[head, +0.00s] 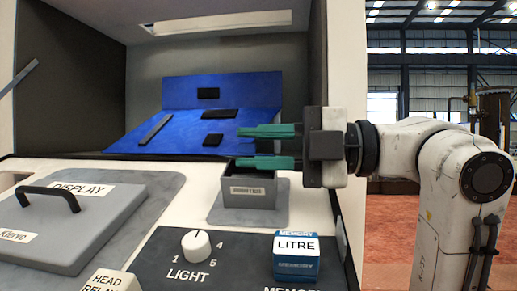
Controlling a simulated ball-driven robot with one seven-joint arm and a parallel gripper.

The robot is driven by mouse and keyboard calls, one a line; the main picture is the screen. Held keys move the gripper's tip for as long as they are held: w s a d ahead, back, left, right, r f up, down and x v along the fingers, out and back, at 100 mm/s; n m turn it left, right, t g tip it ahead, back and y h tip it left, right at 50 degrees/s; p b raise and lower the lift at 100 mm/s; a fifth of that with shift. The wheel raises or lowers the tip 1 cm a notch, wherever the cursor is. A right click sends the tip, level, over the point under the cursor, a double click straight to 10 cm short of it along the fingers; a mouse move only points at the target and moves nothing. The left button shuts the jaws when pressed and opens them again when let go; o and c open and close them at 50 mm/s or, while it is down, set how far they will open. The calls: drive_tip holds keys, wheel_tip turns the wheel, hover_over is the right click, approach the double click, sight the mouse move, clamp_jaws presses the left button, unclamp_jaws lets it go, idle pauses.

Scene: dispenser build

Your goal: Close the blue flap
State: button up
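The blue flap (165,141) is in the dark recess at the back, a blue sheet sloping toward me. A second blue panel (220,90) stands upright behind it. Several small black pieces are on the blue surfaces; I cannot tell which are handles or hinges. My gripper (238,147) points left with its green fingers spread apart and nothing between them. It is at the right front of the blue surface, above a small grey box. The upper finger overlaps the flap's right edge in the picture; I cannot tell whether they touch.
The grey box (247,190) has an open top and a label. A grey lid (80,222) with a black handle lies at the left front. A white knob (196,246) marked LIGHT and a blue LITRE block (296,258) are in front. The recess's right wall stands behind my gripper.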

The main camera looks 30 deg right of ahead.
drive_tip(key=shift+o, duration=1.1)
drive_tip(key=shift+f, duration=0.1)
